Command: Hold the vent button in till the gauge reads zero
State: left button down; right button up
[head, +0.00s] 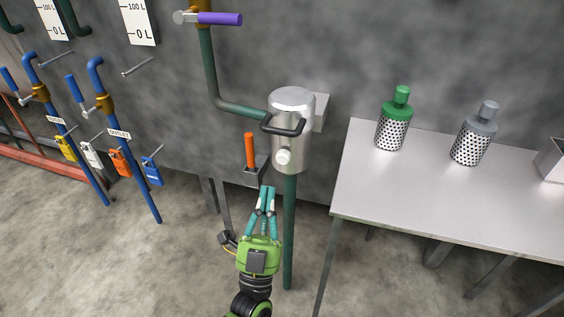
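A silver metal canister (292,118) with a domed lid and a dark handle stands on a green pipe against the wall. A white round knob (283,157) sticks out low on its front; it looks like the vent button, but I see no label. No gauge dial with a readable needle shows. My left gripper (268,190) is below and a little left of the knob, apart from it in the picture. Its teal fingers are together at the tips, with nothing seen between them. My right gripper is not in view.
An orange-handled tool (250,150) stands in a grey holder left of the canister. A purple-handled valve (220,19) is above. A metal table (420,190) at right bears green (393,125) and grey (474,138) perforated cartridges. Blue pipes and padlocks are at left.

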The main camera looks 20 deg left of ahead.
aim_at(283, 158)
pick_arm(q)
jog(key=w+b, duration=0.2)
jog(key=w, duration=0.4)
jog(key=shift+w+d, duration=0.15)
jog(key=shift+w, duration=0.2)
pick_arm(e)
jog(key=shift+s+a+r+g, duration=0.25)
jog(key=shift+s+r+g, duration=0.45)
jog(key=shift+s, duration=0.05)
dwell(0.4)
pick_arm(q)
jog(key=shift+w, duration=0.4)
jog(key=shift+w+b, duration=0.4)
jog(key=shift+w, duration=0.1)
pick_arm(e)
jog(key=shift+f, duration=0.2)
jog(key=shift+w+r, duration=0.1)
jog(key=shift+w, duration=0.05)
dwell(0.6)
pick_arm(q)
jog(key=shift+s, duration=0.15)
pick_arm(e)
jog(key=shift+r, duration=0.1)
pick_arm(q)
jog(key=shift+s+p, duration=0.55)
jog(key=shift+s, duration=0.25)
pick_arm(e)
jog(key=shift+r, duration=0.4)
